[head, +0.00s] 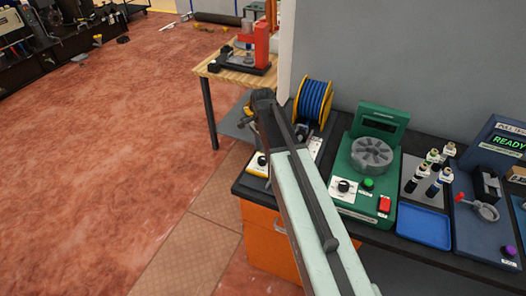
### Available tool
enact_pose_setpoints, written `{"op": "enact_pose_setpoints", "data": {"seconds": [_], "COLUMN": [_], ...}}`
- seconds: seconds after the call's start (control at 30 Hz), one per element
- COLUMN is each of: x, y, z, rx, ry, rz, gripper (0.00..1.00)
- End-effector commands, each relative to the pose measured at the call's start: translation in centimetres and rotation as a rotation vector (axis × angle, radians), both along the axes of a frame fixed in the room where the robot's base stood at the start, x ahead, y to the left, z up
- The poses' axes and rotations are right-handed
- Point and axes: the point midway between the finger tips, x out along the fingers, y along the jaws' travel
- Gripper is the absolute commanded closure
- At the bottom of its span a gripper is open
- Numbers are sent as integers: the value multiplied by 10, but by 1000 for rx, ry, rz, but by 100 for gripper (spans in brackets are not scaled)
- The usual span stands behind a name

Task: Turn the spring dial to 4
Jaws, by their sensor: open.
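Two dark knobs on white plates are in the head view. One dial (344,186) is on the front of the green machine (362,205), to the right of my arm. The other dial (262,160) is at the bench's left end, just below my gripper. I cannot read the labels or settings, so I cannot tell which is the spring dial. My gripper (252,118) is at the far end of my arm, open and apart from both dials. My arm hides part of the bench between them.
A blue wire spool (313,103) stands behind my arm. The green machine has a grey slotted wheel (372,153), a green button and a red switch. Small bottles (432,170), a blue tray (423,222) and a READY screen (508,141) are right. A red press (256,48) is behind.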

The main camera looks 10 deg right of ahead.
Motion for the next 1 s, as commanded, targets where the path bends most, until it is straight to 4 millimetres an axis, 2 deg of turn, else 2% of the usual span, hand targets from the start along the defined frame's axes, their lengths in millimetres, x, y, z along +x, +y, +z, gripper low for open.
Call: {"op": "enact_pose_setpoints", "data": {"seconds": [0.03,0.2,0.77,0.87,0.93,1.0], "x": [0,-1,-1,-20,-44,-73], "y": [0,0,0,-1,-1,-1], "z": [20,44,39,34,31,27], "rx": [0,0,0,-1,0,0], "ry": [0,1,1,2,1,1], "rz": [0,-1,-1,-1,39,177], "gripper": [44,44,44,44,44,44]}}
